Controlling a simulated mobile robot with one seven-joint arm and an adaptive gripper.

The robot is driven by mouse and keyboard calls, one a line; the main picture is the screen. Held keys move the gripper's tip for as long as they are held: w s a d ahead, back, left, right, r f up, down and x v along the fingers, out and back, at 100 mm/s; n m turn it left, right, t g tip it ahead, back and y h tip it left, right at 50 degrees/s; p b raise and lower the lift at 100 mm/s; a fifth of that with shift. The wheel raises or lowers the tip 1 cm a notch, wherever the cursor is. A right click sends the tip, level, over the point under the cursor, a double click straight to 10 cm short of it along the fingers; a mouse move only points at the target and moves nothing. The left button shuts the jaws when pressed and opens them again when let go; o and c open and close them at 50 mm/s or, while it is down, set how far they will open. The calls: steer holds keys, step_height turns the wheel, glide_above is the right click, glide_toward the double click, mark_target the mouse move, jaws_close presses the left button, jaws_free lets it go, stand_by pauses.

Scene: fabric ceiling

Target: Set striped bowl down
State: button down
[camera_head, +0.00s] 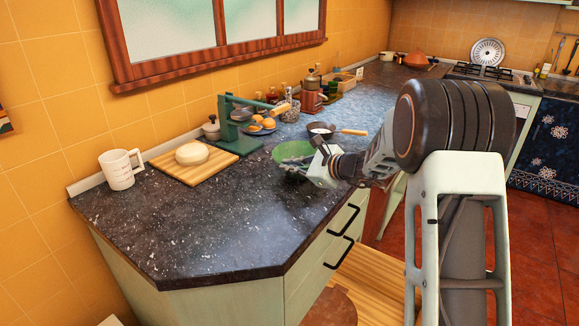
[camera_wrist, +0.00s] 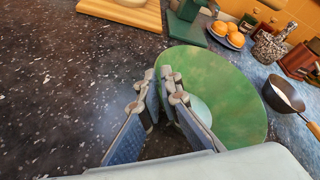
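The bowl (camera_head: 293,152) is green; no clear stripes show on it. It is over the dark stone counter, right of the cutting board. In the wrist view the bowl (camera_wrist: 225,85) fills the middle right, its wide inside facing the camera, with a paler patch low down. My gripper (camera_head: 312,170) is at the bowl's near side. In the wrist view my gripper (camera_wrist: 160,74) has its fingertips close together at the bowl's left rim, seemingly pinching it. The fingers hide part of the rim. I cannot tell whether the bowl's base touches the counter.
The counter (camera_head: 200,225) is clear at the front left. A cutting board (camera_head: 181,165) with a pale round item, a white mug (camera_head: 121,169), a green press (camera_head: 238,130), a plate of oranges (camera_head: 263,127) and a pan (camera_head: 322,130) stand around. The counter edge is close.

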steer(key=shift+f, duration=0.2)
steer(key=c, duration=2.2)
jaws_free()
steer(key=shift+o, duration=0.2)
steer(key=shift+r, duration=0.1)
steer(key=shift+r, duration=0.2)
steer(key=v, duration=1.2)
steer(key=shift+f, duration=0.15)
